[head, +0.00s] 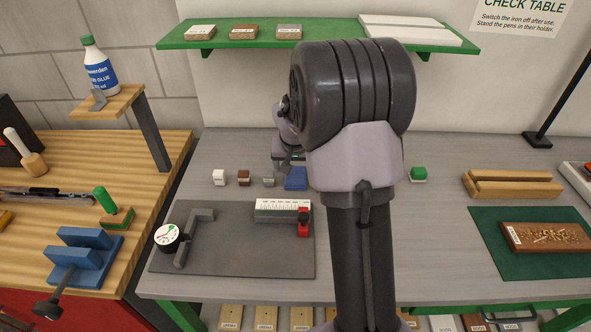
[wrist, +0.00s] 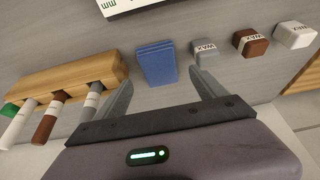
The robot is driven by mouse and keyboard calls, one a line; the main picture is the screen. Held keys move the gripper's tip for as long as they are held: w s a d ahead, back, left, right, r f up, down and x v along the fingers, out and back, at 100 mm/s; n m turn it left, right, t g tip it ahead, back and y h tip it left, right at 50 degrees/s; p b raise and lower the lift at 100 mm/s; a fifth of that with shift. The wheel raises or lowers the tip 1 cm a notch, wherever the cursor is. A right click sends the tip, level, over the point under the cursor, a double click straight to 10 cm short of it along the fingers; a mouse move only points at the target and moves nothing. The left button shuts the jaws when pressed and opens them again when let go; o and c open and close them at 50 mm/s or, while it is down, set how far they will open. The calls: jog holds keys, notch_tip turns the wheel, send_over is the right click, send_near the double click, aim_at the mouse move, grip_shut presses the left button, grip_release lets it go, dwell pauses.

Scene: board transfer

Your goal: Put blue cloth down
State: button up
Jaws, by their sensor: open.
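The blue cloth (head: 296,179) is a small folded pad lying on the grey bench top, just left of my arm in the head view. In the wrist view the cloth (wrist: 157,63) lies ahead of and partly between the fingertips, with a gap on either side. My gripper (wrist: 162,80) is open and empty. In the head view my arm hides most of the gripper, and only a part of it shows just behind the cloth.
White (head: 219,177), brown (head: 243,178) and grey (head: 268,181) wax blocks stand left of the cloth. A wooden holder with pens (wrist: 75,75) is at the wrist view's left. A dark mat (head: 235,262) with a gauge lies in front. Bare bench (head: 440,235) shows right of my arm.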

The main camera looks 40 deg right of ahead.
jog(key=s+a+r+y+p, duration=0.1)
jog(key=s+a+r, duration=0.2)
jog(key=a+r, duration=0.3)
jog(key=s+a+r+p, duration=0.1)
jog(key=s+a+r, duration=0.25)
jog(key=r, duration=0.35)
jog(key=s+a+r+n+t+y, duration=0.1)
jog(key=s+a+r+y, duration=0.1)
jog(key=s+a, duration=0.7)
jog(key=s+a+r+n+t+y, duration=0.1)
jog(key=s+a+r+n, duration=0.1)
jog(key=s+a, duration=0.8)
jog(key=shift+s+r+y, duration=0.4)
jog(key=shift+s, duration=0.05)
